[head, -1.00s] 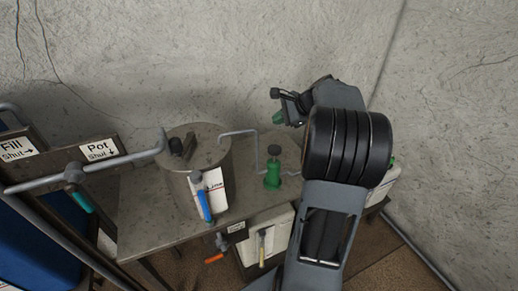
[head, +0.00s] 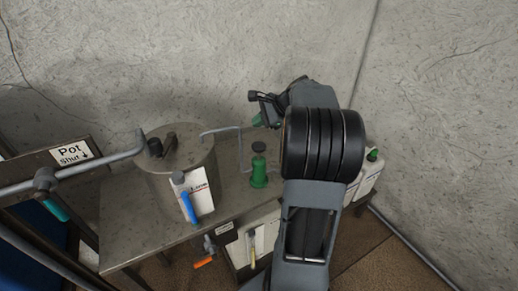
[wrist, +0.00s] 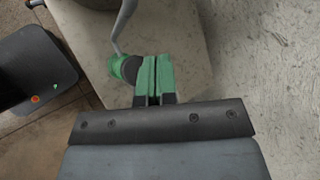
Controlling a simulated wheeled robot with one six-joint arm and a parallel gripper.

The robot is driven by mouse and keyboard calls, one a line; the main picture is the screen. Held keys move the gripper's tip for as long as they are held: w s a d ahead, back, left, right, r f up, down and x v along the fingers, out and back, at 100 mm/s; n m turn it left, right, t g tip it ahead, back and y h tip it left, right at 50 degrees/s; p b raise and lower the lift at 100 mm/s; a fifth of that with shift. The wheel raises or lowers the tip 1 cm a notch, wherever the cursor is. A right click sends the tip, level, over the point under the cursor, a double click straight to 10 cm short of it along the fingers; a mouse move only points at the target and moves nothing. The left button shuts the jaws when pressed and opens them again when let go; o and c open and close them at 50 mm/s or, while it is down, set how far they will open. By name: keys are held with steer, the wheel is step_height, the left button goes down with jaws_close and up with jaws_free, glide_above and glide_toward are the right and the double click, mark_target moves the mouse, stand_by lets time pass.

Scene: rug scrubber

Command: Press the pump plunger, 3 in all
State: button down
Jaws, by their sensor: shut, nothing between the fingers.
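The pump (head: 259,178) is a green bottle-like body with a dark round plunger knob (head: 259,147) on top, upright on the grey metal bench beside a bent pipe. My gripper (head: 258,120) has green fingertips and shows just above the knob in the head view, with a gap between them in the picture. In the wrist view the two green fingers (wrist: 154,80) are together and hold nothing. The dark knob (wrist: 128,68) shows just left of the fingertips, partly covered by them, with some green of the pump beside it. I cannot tell the exact height between them.
A steel pot (head: 180,165) with a "Line" label and blue-handled valve stands left of the pump on the bench (head: 130,235). A thin pipe (head: 240,135) bends beside the pump. A white jug (head: 368,180) sits right. The wall is behind.

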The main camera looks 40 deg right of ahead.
mark_target(259, 146)
steer(key=shift+f+b, duration=2.15)
steer(key=shift+f, duration=1)
steer(key=shift+f, duration=0.1)
steer(key=shift+f, duration=0.3)
steer(key=shift+f+b, duration=1.55)
steer(key=shift+f, duration=0.4)
stand_by(1.0)
steer(key=shift+r, duration=0.2)
steer(key=shift+r+p, duration=2)
steer(key=shift+r, duration=0.2)
